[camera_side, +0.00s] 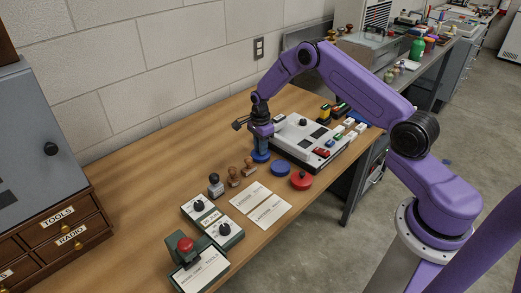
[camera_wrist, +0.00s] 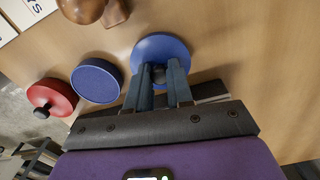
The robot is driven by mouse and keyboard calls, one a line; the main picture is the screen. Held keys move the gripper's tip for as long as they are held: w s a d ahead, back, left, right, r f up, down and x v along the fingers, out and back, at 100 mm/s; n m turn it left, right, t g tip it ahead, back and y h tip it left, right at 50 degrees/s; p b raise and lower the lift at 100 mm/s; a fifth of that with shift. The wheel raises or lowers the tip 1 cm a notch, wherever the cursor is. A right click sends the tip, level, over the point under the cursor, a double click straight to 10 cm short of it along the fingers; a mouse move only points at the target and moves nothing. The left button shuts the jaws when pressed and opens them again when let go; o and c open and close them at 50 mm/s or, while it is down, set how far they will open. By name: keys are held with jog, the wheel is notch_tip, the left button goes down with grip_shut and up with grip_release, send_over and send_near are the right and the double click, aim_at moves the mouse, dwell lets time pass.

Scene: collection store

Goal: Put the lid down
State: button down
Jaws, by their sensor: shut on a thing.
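A round blue lid (camera_side: 261,157) is at the fingertips of my gripper (camera_side: 260,149), beside the white-topped machine. In the wrist view, the two blue-grey fingers of my gripper (camera_wrist: 159,78) are closed around the dark knob of the blue lid (camera_wrist: 158,45). The lid looks level and sits at or very close to the table top; I cannot tell whether it touches. A round blue ink pad (camera_side: 281,168) lies beside it, uncovered, with its dark blue face showing in the wrist view (camera_wrist: 97,80). The lid is apart from the pad.
A red round tin (camera_side: 301,180) with a dark knob stands beyond the blue pad. Wooden-handled stamps (camera_side: 241,174), paper cards (camera_side: 260,204) and switch boxes (camera_side: 199,205) lie nearer. The machine (camera_side: 310,139) is close on the right. Bare wood (camera_side: 185,150) lies left.

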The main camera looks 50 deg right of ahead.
jog(key=shift+f, duration=0.75)
jog(key=shift+f, duration=0.1)
jog(key=c, duration=1)
grip_release()
